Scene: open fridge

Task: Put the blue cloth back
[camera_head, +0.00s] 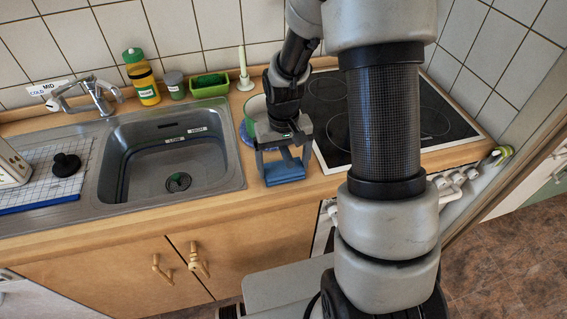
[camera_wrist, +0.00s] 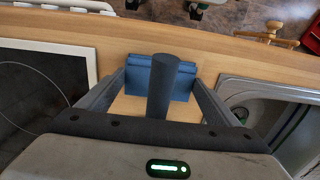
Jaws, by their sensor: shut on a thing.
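The blue cloth (camera_head: 284,172) is a small folded piece at the front of the wooden counter between sink and hob. My gripper (camera_head: 284,160) points down over it, shut on it, with one finger at each side. In the wrist view the cloth (camera_wrist: 140,77) spans between the fingertips of my gripper (camera_wrist: 160,88). A dark blue-grey upright shape covers its middle there, and I cannot tell what it is. Whether the cloth touches the counter is unclear.
The sink (camera_head: 170,150) lies left of my gripper and the black hob (camera_head: 430,115) right. Behind my gripper stand a partly hidden pale container (camera_head: 256,106), a green tray (camera_head: 209,86) and a white-green brush (camera_head: 244,70). A yellow bottle (camera_head: 141,80) stands behind the sink.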

